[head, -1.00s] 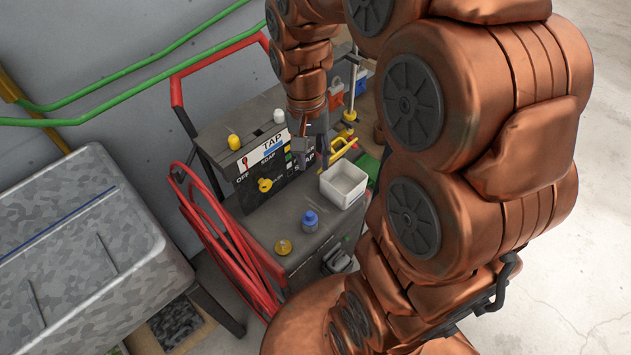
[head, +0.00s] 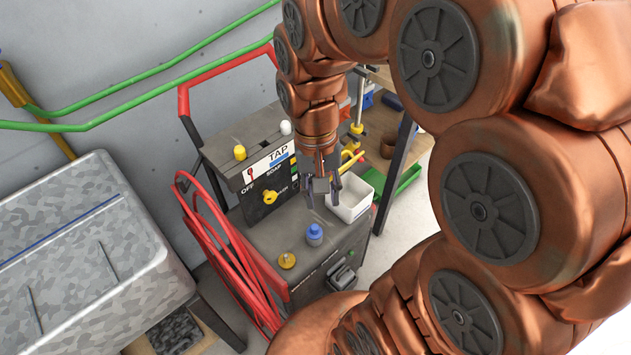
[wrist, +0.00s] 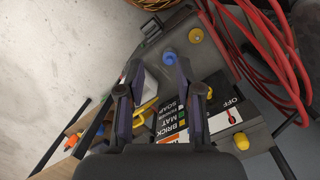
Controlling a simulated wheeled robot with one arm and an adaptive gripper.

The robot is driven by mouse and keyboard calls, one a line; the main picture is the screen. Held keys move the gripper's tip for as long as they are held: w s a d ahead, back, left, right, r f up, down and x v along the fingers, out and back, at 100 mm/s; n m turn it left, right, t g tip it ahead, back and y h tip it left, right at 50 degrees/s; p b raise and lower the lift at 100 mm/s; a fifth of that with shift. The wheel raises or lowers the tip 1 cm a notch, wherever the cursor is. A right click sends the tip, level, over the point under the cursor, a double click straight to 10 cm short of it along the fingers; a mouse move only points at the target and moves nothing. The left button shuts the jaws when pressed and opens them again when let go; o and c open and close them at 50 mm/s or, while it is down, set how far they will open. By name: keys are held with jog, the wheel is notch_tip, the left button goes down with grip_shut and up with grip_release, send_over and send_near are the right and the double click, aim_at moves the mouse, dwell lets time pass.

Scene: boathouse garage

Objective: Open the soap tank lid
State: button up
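The pressure washer cart (head: 280,237) has a flat lower deck below its control panel. A blue screw cap (head: 314,234) sits on the deck, and a yellow cap (head: 287,260) is nearer the front edge. I cannot read which is marked as the soap tank lid. My gripper (head: 323,200) is open and empty, pointing down above the deck, behind the blue cap. In the wrist view, the blue cap (wrist: 168,58) shows just beyond the fingertips, apart from them, and the yellow cap (wrist: 196,35) is farther off.
A white open box (head: 350,208) stands right of my gripper. The control panel (head: 268,178) has a yellow knob (head: 269,197), with yellow (head: 239,152) and white (head: 286,127) caps above. A red hose (head: 232,245) hangs at the left. A grey camouflage cooler (head: 80,240) stands farther left.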

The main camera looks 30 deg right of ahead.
jog(key=s+a+r+n+p, duration=0.1)
jog(key=s+r+n+p, duration=0.1)
jog(key=s, duration=0.3)
jog(key=s+a+r+n+p, duration=0.2)
jog(key=s+r+p, duration=0.2)
jog(key=s+r, duration=0.1)
jog(key=shift+s+a+r+n+p, duration=0.25)
jog(key=shift+s+n+p, duration=0.1)
jog(key=shift+s, duration=0.4)
jog(key=shift+c, duration=0.6)
jog(key=shift+s, duration=0.1)
jog(key=c, duration=0.5)
grip_shut()
